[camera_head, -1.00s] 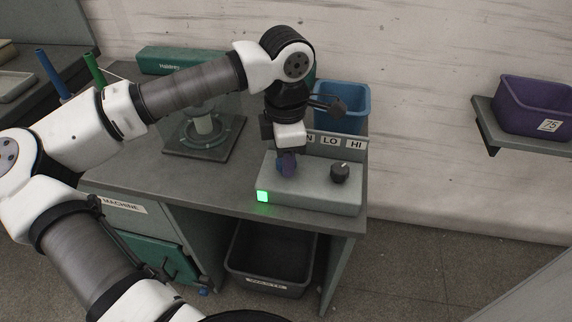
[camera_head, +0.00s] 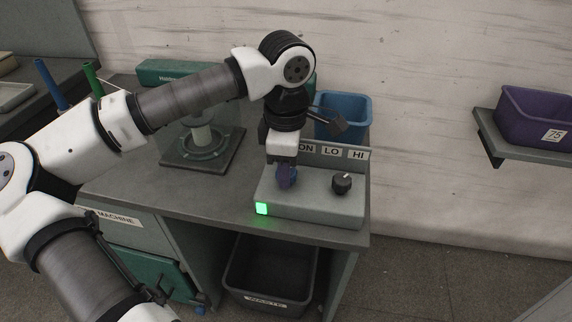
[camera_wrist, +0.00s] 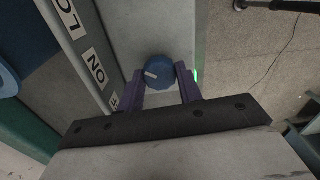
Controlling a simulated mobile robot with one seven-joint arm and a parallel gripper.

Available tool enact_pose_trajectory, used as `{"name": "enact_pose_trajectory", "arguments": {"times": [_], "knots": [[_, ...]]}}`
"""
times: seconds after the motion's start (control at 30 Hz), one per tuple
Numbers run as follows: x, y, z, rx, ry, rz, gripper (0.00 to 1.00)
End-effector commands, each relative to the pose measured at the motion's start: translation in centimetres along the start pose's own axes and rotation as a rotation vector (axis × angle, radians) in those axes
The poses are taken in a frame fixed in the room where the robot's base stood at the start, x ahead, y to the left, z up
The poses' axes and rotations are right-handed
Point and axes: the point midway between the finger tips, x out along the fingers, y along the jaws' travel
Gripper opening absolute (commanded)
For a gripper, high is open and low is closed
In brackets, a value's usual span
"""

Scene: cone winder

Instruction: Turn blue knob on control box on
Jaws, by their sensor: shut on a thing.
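The grey control box (camera_head: 315,202) stands on the front right of the bench. Its blue knob (camera_wrist: 165,72) sits between the two purple fingers of my gripper (camera_head: 287,176), which is shut on it. In the wrist view the knob's white mark is on its left side, the side of the ON label (camera_wrist: 95,68). In the head view my fingers hide most of the knob. A green light (camera_head: 261,208) on the box's front left corner is lit.
A black knob (camera_head: 342,183) is on the box's right. Behind are ON, LO and HI labels and a blue bin (camera_head: 343,112). A waste bin (camera_head: 270,272) is below, and a purple bin (camera_head: 535,115) is on the right shelf.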

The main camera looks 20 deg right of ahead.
Motion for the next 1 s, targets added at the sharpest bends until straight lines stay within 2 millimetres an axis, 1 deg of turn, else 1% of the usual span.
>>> {"name": "enact_pose_trajectory", "arguments": {"times": [0.07,0.1,0.23,0.27,0.53,0.67,0.77,1.0], "knots": [[-0.1,0.0,0.0,0.002,-0.001,0.002,0.12],[-0.1,0.0,0.0,0.002,-0.001,0.002,0.38],[-0.1,0.0,0.0,0.001,0.000,0.001,0.55],[-0.1,0.0,0.0,0.001,0.000,0.001,0.57],[-0.1,0.0,0.0,0.000,0.001,0.001,0.57],[-1.0,0.1,0.0,-0.001,0.003,0.003,0.57],[-2.6,0.1,0.0,-0.001,0.002,0.004,0.57],[-8.2,0.1,0.0,-0.001,0.001,0.004,0.57]]}}
